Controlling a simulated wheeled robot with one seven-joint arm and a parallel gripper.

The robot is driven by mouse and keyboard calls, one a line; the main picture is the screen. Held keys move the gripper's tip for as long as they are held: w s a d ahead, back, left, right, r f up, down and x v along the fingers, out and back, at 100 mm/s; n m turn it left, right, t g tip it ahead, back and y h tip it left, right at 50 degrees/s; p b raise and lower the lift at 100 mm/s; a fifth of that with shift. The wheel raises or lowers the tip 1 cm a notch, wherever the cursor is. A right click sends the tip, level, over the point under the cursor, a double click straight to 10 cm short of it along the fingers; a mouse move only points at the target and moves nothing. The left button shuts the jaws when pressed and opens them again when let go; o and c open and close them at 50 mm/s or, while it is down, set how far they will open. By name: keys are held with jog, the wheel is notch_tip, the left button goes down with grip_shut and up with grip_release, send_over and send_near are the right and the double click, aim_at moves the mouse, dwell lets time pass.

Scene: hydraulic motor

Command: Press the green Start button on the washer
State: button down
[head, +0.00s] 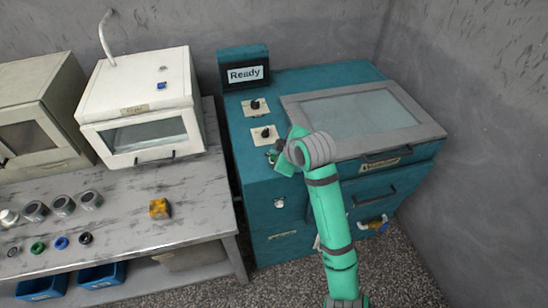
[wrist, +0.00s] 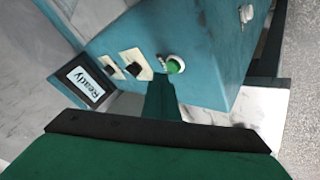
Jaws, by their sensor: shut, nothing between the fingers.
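The washer (head: 262,205) is a teal machine with a grey-framed glass lid and a display (head: 245,74) reading "Ready". The display also shows in the wrist view (wrist: 84,83). The green Start button (wrist: 174,66) is round with a pale ring and sits beside two dark knobs on the washer's top. My gripper (wrist: 160,76) is shut and empty, its dark green fingertips close to the button in the wrist view. I cannot tell whether they touch it. In the head view my gripper (head: 275,156) is at the washer's front left corner and largely hides the button.
Two black knobs on pale plates (head: 254,106) lie behind the button. A wall stands close at right.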

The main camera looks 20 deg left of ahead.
jog(key=shift+f, duration=0.1)
jog(key=shift+f, duration=0.3)
jog(key=shift+f, duration=0.4)
dwell(0.9)
jog(key=shift+r, duration=0.8)
jog(key=shift+r, duration=0.1)
notch_tip(320, 180, up, 5)
jog(key=shift+f, duration=0.1)
dwell(0.4)
dwell(0.7)
